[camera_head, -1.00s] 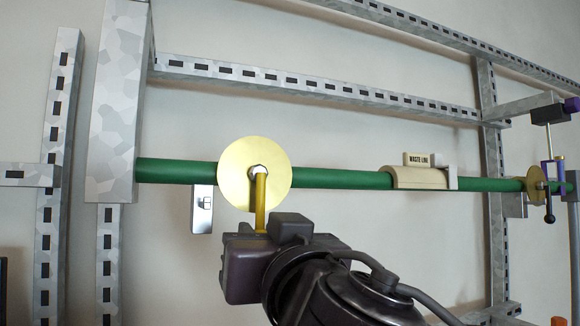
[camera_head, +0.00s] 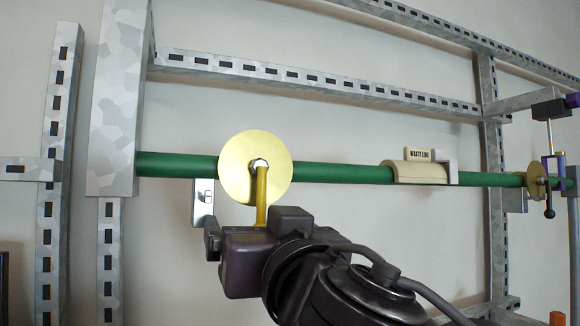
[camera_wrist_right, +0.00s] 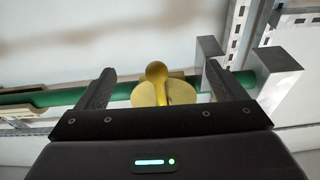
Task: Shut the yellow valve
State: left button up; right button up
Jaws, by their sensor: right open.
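The yellow valve has a pale yellow disc (camera_head: 237,170) on the green pipe and a yellow lever (camera_head: 262,190) hanging straight down from its hub, across the pipe. My right gripper (camera_head: 250,230) is just below the disc, near the lever's lower end, which its body partly hides. Its jaws are open. In the right wrist view, the lever's round end (camera_wrist_right: 156,71) lies between the two spread fingers (camera_wrist_right: 163,85), with a gap on each side. The disc (camera_wrist_right: 150,95) shows behind it. My left gripper is not in view.
The green pipe (camera_head: 340,173) runs across a slotted metal frame (camera_head: 300,78). A beige block with a "WASTE LINE" label (camera_head: 418,155) sits on it. Another valve with a dark handle (camera_head: 548,200) is at the far right. A small metal plate (camera_head: 202,200) hangs left of the disc.

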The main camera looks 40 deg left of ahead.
jog(key=r+p+v, duration=0.2)
jog(key=p+v, duration=0.5)
jog(key=v, duration=0.6)
jog(key=shift+s+d+r, duration=0.2)
jog(key=shift+s+d, duration=0.05)
jog(key=shift+d, duration=0.25)
